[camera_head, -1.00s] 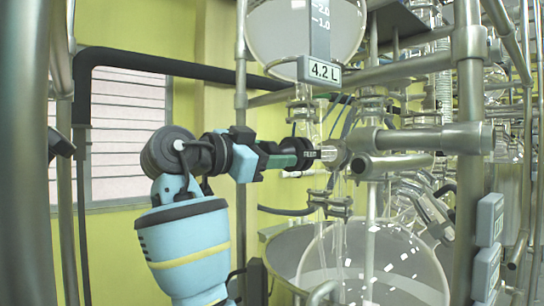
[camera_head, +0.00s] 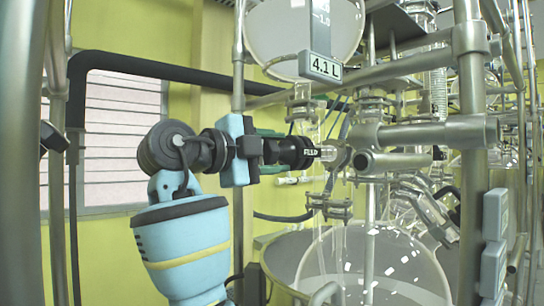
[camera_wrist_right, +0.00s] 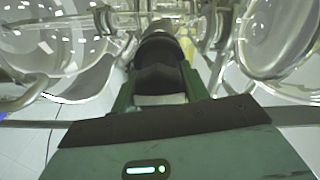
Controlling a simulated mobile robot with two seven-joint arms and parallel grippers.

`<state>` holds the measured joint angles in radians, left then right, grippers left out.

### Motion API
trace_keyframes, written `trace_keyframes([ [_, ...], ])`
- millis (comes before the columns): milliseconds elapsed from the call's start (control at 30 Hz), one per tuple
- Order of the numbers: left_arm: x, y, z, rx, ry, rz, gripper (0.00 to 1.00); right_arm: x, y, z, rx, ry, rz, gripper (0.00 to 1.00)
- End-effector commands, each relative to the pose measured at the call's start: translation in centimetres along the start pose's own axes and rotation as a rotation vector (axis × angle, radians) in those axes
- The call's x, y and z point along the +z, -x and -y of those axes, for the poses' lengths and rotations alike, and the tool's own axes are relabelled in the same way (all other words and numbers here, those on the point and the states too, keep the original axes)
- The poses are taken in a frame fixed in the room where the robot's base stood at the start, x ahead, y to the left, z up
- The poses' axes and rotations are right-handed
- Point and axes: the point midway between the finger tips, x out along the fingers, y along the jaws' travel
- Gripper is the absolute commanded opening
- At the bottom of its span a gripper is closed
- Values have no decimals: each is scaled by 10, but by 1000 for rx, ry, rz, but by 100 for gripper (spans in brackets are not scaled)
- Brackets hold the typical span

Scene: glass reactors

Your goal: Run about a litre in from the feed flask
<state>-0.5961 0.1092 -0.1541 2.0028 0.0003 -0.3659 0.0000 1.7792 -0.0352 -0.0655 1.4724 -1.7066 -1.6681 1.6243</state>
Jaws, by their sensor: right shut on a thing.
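The feed flask (camera_head: 275,35) is a large round glass vessel at the top of the head view, cut off by the frame. A tag under its scale strip reads 4.1 L (camera_head: 320,67). Below it a glass tube runs down to a valve with a black handle (camera_head: 310,154), whose white lettering is small and seems to read FEED. My right gripper (camera_head: 288,150) is shut on this handle from the left. The wrist view also shows the black handle (camera_wrist_right: 160,52) between the green fingers. A big round glass vessel (camera_head: 400,265) stands below. My left gripper is not in view.
Steel posts and a thick upright (camera_head: 470,200) with horizontal bars and clamps (camera_head: 365,135) crowd the right side close to the valve. A black pipe (camera_head: 160,65) crosses behind my arm. More glassware stands at the right. Some free room lies left, before the yellow wall.

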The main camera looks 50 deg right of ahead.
Motion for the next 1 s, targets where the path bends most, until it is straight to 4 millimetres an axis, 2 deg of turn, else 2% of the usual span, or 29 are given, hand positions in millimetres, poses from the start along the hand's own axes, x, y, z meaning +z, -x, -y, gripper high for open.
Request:
trace_keyframes([
  [200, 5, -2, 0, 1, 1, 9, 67, 0, 0, -1, -1, -148, -2, 22],
  [433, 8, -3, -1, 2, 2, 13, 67, 0, 0, -1, -1, -245, -2, 22],
  [1000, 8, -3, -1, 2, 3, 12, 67, 0, 0, -1, 0, -287, -2, 22],
])
